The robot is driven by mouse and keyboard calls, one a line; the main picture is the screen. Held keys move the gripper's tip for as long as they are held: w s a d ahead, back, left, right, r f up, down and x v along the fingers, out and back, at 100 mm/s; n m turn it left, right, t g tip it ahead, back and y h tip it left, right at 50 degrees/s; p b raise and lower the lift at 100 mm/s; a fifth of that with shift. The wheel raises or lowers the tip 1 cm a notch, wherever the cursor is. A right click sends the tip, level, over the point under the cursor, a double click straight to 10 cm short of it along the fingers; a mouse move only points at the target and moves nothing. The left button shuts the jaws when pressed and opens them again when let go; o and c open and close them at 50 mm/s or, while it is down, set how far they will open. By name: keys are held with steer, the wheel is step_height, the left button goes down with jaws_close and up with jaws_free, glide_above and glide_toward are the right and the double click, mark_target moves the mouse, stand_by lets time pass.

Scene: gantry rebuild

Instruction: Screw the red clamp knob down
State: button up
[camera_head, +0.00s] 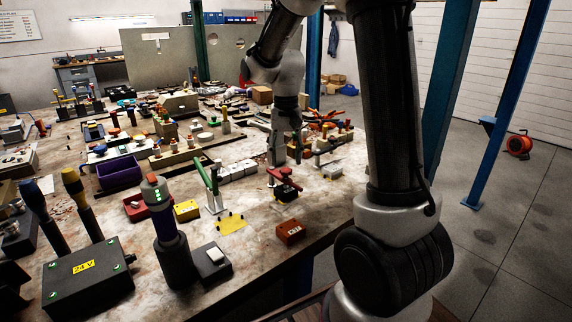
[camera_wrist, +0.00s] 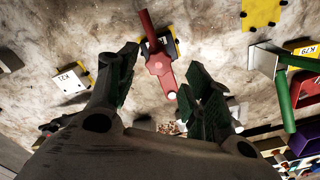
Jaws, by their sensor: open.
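A red, elongated clamp part (camera_head: 284,174), which I take to be the clamp knob, sits on a small dark base on the bench. In the wrist view the red part (camera_wrist: 158,62) lies between my fingers, with a wider middle and a pale round tip at its near end. A black and yellow base shows partly beneath it. My gripper (camera_head: 284,160) points down just above it. In the wrist view my gripper (camera_wrist: 163,60) is open, with one finger on each side and a visible gap to the red part. Contact or height cannot be told.
A green-handled clamp (camera_head: 207,182) stands to the left, with a yellow plate (camera_head: 231,223) in front of it. A red block (camera_head: 290,232) lies near the bench's front edge. A small grey clamp (camera_head: 331,169) stands to the right.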

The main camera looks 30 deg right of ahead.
mark_target(286, 170)
step_height(286, 170, up, 8)
stand_by(0.6)
steer(key=s+r+n+t, duration=0.1)
steer(key=s+n+t, duration=0.1)
steer(key=s, duration=1)
steer(key=s+d+r+n+t, duration=0.1)
steer(key=s+r+n+t, duration=0.1)
steer(key=s, duration=0.9)
steer(key=shift+s+n, duration=0.35)
steer(key=shift+n, duration=0.05)
